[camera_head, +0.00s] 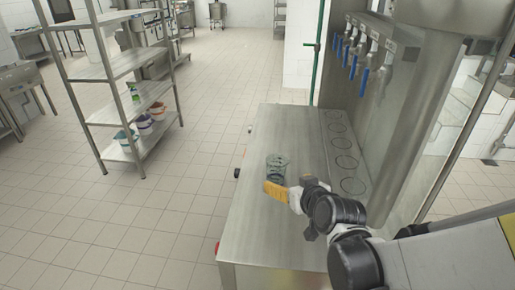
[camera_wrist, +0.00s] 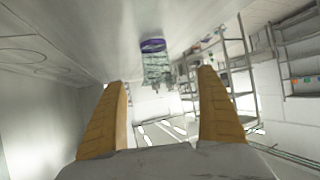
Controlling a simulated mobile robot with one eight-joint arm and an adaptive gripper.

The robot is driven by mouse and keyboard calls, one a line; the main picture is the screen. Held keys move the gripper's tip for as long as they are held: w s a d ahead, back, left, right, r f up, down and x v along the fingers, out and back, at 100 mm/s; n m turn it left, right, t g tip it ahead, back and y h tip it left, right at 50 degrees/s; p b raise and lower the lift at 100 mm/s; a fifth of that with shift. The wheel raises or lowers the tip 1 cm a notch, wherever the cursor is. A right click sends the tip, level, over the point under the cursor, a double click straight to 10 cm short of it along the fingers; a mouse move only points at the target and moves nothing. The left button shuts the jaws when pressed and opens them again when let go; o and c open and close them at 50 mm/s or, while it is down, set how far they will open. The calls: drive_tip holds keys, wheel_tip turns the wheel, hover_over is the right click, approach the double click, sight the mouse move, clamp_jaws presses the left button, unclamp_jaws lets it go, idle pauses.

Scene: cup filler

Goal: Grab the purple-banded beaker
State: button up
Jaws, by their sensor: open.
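The clear beaker (camera_head: 278,162) stands upright on the steel counter (camera_head: 262,221), near its left edge. In the wrist view the beaker (camera_wrist: 156,66) appears upside down, with its purple band (camera_wrist: 152,45) at the counter end. My gripper (camera_head: 270,188) is low over the counter, just on the near side of the beaker, and its orange finger overlaps the beaker's lower part in the head view. In the wrist view my gripper (camera_wrist: 162,78) has its two orange fingers wide apart. The beaker shows in the gap between them, around or just beyond the tips; contact is not visible.
A dispenser with blue-handled taps (camera_head: 358,55) rises along the counter's right side, above a row of round marks (camera_head: 346,162). A metal shelf (camera_head: 128,85) with colored containers stands at the left. The counter behind the beaker is clear.

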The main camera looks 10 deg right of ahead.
sight(280, 174)
drive_tip(key=shift+w+d+f+t, duration=0.25)
drive_tip(key=shift+w+f, duration=0.1)
drive_tip(key=shift+w, duration=0.15)
drive_tip(key=shift+w+d+f+t, duration=0.25)
drive_tip(key=shift+w+f, duration=0.1)
drive_tip(key=shift+w, duration=0.15)
drive_tip(key=b+x, duration=0.1)
drive_tip(key=x, duration=0.4)
drive_tip(key=shift+b, duration=0.4)
drive_tip(key=x, duration=0.2)
drive_tip(key=b+x, duration=0.2)
drive_tip(key=x, duration=0.1)
drive_tip(key=shift+w+a+r, duration=0.25)
drive_tip(key=shift+w, duration=0.2)
drive_tip(key=shift+s+r, duration=0.1)
drive_tip(key=shift+c, duration=0.5)
drive_tip(key=c, duration=1.1)
